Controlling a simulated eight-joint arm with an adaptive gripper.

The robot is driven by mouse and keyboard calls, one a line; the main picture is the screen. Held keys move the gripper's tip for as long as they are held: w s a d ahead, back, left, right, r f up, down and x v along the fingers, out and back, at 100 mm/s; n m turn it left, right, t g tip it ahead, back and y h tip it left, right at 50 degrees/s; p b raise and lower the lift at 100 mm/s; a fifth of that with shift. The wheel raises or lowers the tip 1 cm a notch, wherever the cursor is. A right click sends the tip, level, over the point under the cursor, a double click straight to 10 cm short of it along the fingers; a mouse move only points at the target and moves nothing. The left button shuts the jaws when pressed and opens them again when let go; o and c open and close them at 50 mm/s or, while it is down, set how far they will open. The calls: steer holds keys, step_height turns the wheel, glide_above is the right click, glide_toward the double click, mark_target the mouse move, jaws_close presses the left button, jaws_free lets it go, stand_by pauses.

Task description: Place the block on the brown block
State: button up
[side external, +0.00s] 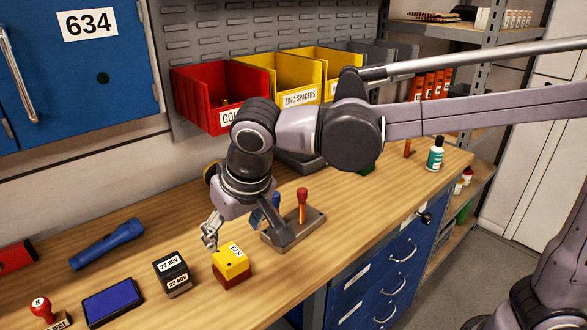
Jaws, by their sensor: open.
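A yellow block (231,257) with a white label on top sits on a brown block (236,281). The brown block shows as a reddish-brown band beneath it, on the wooden bench. The two look roughly aligned and touching. My gripper (246,238) is open and points down just above and behind the yellow block. One finger is at the block's upper left and the other is out to its right. The gripper appears empty; whether a finger touches the yellow block cannot be told.
A dark block (172,274) with date labels stands to the left, with a blue ink pad (113,302), a red-handled stamp (42,309) and a blue flashlight (107,244) beyond. A grey tool holder (294,233) with a red-handled tool stands close behind right. Bare bench (340,215) lies further right.

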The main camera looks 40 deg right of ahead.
steer(key=s+d, duration=0.4)
steer(key=d, duration=1.1)
steer(key=s+d+f+t, duration=0.2)
steer(key=s+d+f, duration=0.4)
steer(key=d, duration=0.4)
steer(key=shift+s+d+f+t, duration=0.15)
steer(key=shift+s+d+t, duration=0.15)
